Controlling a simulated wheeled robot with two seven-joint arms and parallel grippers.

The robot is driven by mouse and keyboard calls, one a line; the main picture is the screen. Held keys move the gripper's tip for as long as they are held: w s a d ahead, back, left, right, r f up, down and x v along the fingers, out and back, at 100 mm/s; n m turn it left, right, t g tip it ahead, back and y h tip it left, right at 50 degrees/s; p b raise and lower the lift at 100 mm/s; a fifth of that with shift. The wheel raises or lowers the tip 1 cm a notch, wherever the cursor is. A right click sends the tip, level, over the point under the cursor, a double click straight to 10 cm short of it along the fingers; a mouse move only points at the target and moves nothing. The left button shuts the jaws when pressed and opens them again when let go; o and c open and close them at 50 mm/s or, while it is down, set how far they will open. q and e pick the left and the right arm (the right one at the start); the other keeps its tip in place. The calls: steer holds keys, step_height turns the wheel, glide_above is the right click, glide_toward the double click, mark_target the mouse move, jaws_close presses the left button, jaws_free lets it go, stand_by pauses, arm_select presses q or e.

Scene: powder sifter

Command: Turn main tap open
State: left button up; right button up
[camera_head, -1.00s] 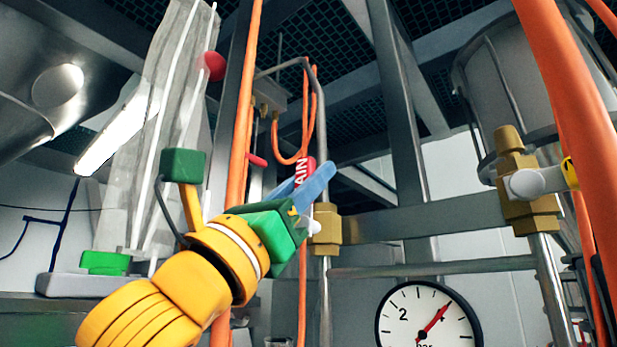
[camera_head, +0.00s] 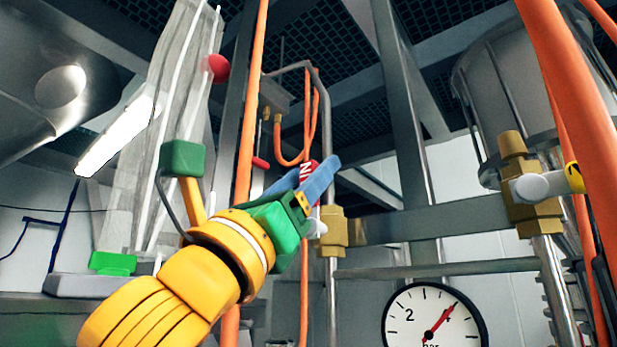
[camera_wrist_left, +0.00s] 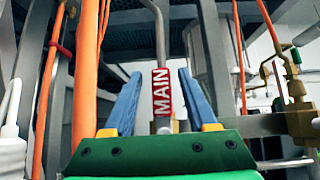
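The main tap's red handle (camera_head: 306,170) stands upright in the middle of the head view, partly hidden by my left gripper. Its white MAIN lettering shows clearly in the left wrist view (camera_wrist_left: 162,92). A brass valve body (camera_head: 333,232) sits on the grey pipe just below and to the right. My left gripper (camera_head: 318,168) has blue fingers that reach up beside the handle. In the left wrist view the fingers (camera_wrist_left: 160,74) are spread, one on each side of the handle, with visible gaps. My right gripper is not in view.
Orange hoses (camera_head: 249,105) run upward left of the tap. Another brass valve with a white handle (camera_head: 545,186) is at the right. A pressure gauge (camera_head: 434,318) is at the bottom. A grey horizontal beam (camera_head: 420,225) runs right from the tap.

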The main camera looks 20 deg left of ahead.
arm_select(q)
steer(key=b+v, duration=0.5)
steer(key=v, duration=0.2)
stand_by(0.3)
